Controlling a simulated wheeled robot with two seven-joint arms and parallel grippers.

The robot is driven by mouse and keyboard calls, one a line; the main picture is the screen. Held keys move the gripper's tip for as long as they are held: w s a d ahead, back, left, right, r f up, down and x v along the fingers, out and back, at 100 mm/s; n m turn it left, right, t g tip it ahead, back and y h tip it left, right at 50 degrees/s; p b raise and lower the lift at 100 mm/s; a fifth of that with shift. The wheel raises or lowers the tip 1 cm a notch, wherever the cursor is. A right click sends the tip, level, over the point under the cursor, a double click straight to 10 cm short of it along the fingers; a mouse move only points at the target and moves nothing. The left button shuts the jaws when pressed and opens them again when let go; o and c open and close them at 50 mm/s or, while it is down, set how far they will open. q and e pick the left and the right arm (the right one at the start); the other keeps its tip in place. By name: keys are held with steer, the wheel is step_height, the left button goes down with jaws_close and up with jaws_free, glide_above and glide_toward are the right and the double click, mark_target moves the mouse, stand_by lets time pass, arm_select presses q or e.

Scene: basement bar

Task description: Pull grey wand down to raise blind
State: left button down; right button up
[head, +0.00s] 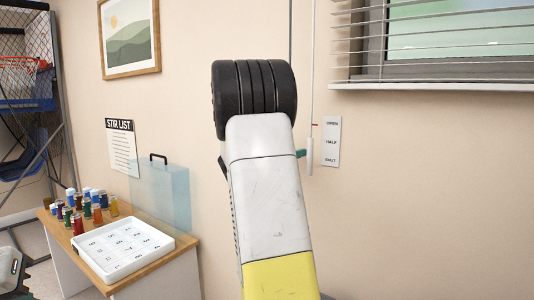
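The grey wand (310,150) hangs upright in front of the wall, left of the window blind (440,86), and its thicker lower end stops beside the label. A label strip (331,142) reading OPEN, HALF and SHUT is on the wall just right of it, with a small red mark near its top. The blind's slats hang over the window with gaps between them. My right arm rises through the middle of the view and hides most of my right gripper. A small dark teal tip (301,153), seemingly of this gripper, shows close to the wand. Contact and finger opening cannot be told.
A wooden-topped table (160,268) at lower left bears a white tray (121,250), several small coloured bottles (85,207) and a clear blue box (162,195). A basketball game frame (25,105) stands at far left. The wall right of the label is clear.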

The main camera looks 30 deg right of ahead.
steer(key=shift+d, duration=0.3)
jaws_close()
stand_by(1.3)
